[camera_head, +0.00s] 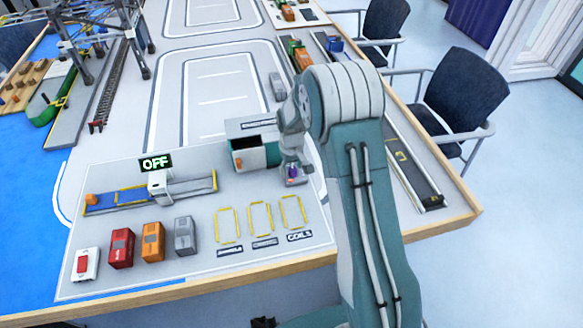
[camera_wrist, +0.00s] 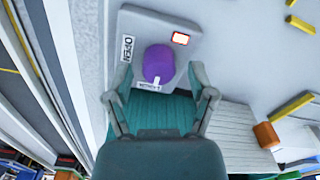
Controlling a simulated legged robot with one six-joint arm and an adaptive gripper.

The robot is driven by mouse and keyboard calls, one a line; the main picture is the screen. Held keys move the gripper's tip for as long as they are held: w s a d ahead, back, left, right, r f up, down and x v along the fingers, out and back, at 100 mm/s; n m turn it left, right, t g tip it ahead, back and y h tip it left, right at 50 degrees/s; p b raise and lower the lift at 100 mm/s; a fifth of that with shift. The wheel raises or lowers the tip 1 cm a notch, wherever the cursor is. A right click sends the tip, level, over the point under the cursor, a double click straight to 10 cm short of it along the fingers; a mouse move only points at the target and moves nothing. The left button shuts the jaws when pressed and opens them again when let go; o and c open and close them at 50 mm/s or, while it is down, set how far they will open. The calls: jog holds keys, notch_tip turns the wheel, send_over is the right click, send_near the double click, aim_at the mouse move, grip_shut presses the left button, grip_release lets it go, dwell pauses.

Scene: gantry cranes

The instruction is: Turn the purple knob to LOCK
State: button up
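The purple knob (camera_wrist: 158,62) sits on a small grey panel (camera_wrist: 190,55) in the wrist view. An "OPEN" label (camera_wrist: 127,46) is left of the knob, and a second, blurred label (camera_wrist: 149,86) is at its lower edge. A small white mark shows at the knob's lower edge, near the second label. A red-lit indicator (camera_wrist: 180,39) is at the panel's upper right. My gripper (camera_wrist: 159,73) is open, with one finger on each side of the knob and visible gaps. In the head view the knob (camera_head: 292,171) is small, and my arm partly covers the gripper.
A teal and white container (camera_head: 243,158) with an open compartment stands just left of the knob. Yellow outlined slots (camera_head: 260,218) lie in front. Several small blocks (camera_head: 153,242) and an "OFF" display (camera_head: 156,162) are farther left. The wooden table edge (camera_head: 200,285) is in front.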

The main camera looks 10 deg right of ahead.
aim_at(291, 168)
jog(key=shift+r, duration=0.15)
notch_tip(291, 168, up, 12)
dwell(0.5)
jog(key=shift+f, duration=0.2)
